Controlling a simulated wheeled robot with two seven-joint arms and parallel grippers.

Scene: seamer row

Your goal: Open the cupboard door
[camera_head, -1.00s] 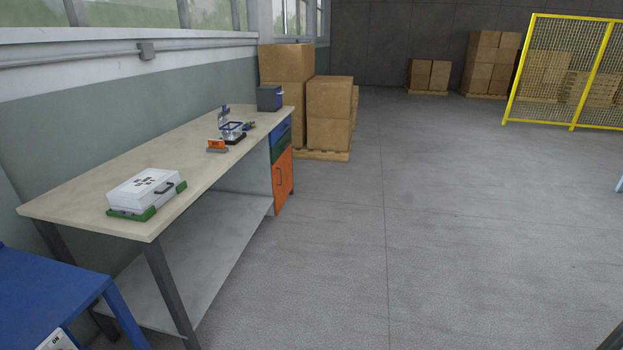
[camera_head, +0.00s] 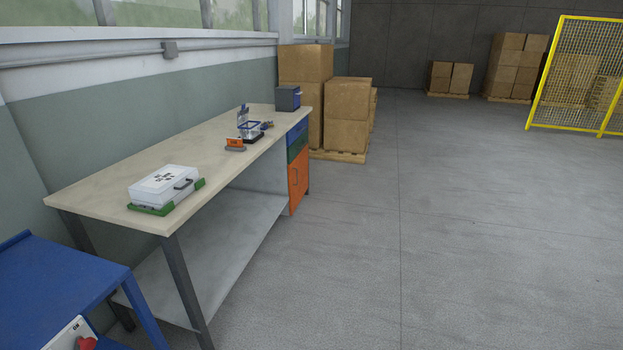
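The orange cupboard door (camera_head: 298,183) is at the far end of the workbench (camera_head: 100,184), below a blue drawer (camera_head: 297,132) and a green drawer (camera_head: 297,147). The door looks shut. A dark handle (camera_head: 295,175) shows on its front. Neither of my grippers is in view.
A white case (camera_head: 165,186) on a green base and small items stand on the bench. A blue table (camera_head: 62,285) is at the lower left. Stacked cartons (camera_head: 347,112) stand beyond the bench. A yellow mesh fence (camera_head: 575,75) is at the right. The floor (camera_head: 480,230) is clear.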

